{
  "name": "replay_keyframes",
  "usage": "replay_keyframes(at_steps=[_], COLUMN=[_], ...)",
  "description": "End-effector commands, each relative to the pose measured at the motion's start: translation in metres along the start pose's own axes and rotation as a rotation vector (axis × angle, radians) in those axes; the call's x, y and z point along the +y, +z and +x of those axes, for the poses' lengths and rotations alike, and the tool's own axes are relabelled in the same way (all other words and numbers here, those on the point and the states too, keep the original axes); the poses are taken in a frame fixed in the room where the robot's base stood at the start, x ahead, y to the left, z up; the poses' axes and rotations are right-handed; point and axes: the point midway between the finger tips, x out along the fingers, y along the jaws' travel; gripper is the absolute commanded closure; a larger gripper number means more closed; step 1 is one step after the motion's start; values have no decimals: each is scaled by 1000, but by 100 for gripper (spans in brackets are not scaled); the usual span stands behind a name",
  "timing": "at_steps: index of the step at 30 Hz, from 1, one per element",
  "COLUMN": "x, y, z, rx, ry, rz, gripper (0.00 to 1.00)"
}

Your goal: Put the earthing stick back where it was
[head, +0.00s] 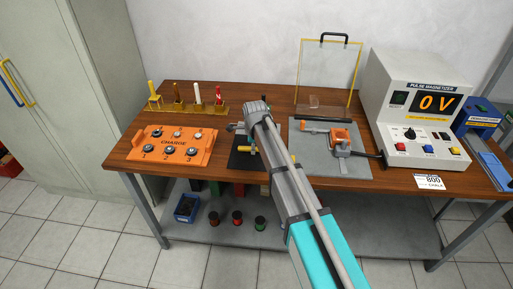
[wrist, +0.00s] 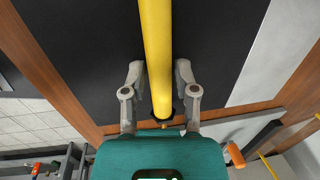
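The earthing stick (wrist: 158,45) is a yellow rod that runs lengthwise through the middle of the wrist view, over a black mat (wrist: 90,60). My gripper (wrist: 160,72) has one finger on each side of the rod, with a narrow gap showing on both sides, so it looks open around it. In the head view a short yellow piece (head: 243,149) shows on the black mat (head: 240,162), beside my gripper (head: 240,129). My arm hides most of the rod there.
A yellow rack (head: 195,110) with several upright tools stands at the back left. A framed clear panel (head: 328,75) stands behind.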

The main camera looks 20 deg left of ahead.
Motion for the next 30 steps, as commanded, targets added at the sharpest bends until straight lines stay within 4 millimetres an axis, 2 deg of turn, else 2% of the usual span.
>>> replay_keyframes(at_steps=[1, 3, 19, 30], x=[0, 0, -1, -1], y=[0, 0, 0, 0], z=[0, 0, -4, -28], rx=[0, 0, 0, 0], ry=[0, 0, 0, 0], rz=[0, 0, 0, 1], gripper=[44, 36, 36, 36])
